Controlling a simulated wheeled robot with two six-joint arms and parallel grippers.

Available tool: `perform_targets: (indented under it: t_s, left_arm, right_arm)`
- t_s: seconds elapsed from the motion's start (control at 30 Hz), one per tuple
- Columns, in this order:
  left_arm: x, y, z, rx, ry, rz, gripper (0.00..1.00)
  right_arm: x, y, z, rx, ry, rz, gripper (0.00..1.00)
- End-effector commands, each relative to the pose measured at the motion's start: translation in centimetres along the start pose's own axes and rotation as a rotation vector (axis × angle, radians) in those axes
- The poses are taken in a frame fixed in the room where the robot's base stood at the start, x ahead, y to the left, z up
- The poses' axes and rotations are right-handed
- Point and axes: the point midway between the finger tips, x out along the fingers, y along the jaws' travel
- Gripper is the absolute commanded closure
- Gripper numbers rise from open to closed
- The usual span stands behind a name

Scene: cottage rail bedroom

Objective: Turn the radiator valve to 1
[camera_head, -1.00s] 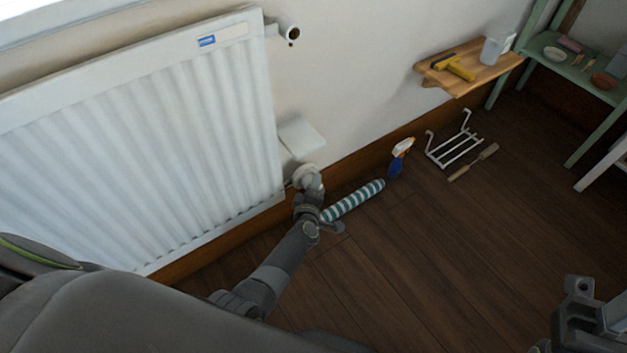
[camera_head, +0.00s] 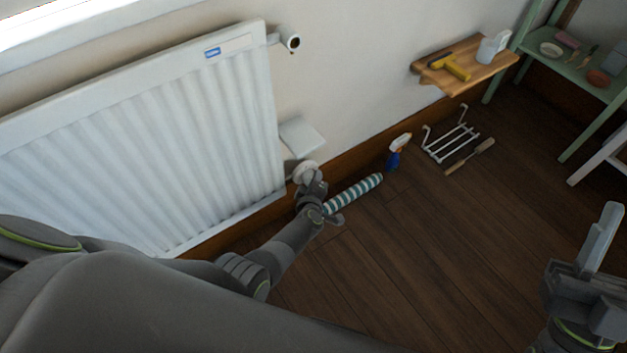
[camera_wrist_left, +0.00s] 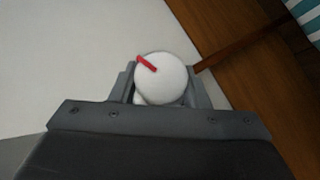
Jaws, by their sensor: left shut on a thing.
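The radiator valve is a round white knob (camera_head: 303,169) low at the right end of the white radiator (camera_head: 170,135). It also shows in the left wrist view as a white knob (camera_wrist_left: 165,82), with a red mark (camera_wrist_left: 146,63) toward the upper left of its face. My left gripper (camera_head: 311,182) is shut on the knob, with a finger on either side of it in the left wrist view. I cannot make out any numbers on the knob. My right gripper (camera_head: 597,245) is at the lower right, away from the valve; its jaw opening is unclear.
A white box (camera_head: 301,134) is on the wall just above the valve. A striped teal roll (camera_head: 354,194) lies close to my left gripper, with a spray bottle (camera_head: 398,150) behind. A wire rack (camera_head: 452,142) and brush (camera_head: 470,156) lie on the floor. The middle floor is clear.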

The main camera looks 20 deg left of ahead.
Motion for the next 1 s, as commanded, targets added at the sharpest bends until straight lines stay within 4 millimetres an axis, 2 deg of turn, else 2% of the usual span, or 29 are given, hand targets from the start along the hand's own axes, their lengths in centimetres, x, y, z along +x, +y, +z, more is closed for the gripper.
perform_targets:
  t_s: [0.23,0.5,0.7,1.0]
  left_arm:
    - [0.0,0.2,0.0,0.034,-0.001,-0.033,0.81]
    - [0.0,0.2,0.0,0.069,-0.002,-0.069,0.81]
    - [0.0,0.2,0.0,0.097,-0.001,-0.096,0.81]
    - [0.0,0.1,0.0,0.131,-0.002,-0.131,0.81]
  right_arm:
    - [-1.1,0.5,5.4,0.049,-0.326,0.021,0.64]
    - [-4.0,0.3,10.0,0.102,-0.638,0.029,0.64]
    - [-6.8,-0.1,12.5,0.139,-0.844,0.028,0.64]
    - [-10.8,-0.8,14.5,0.184,-1.087,0.018,0.64]
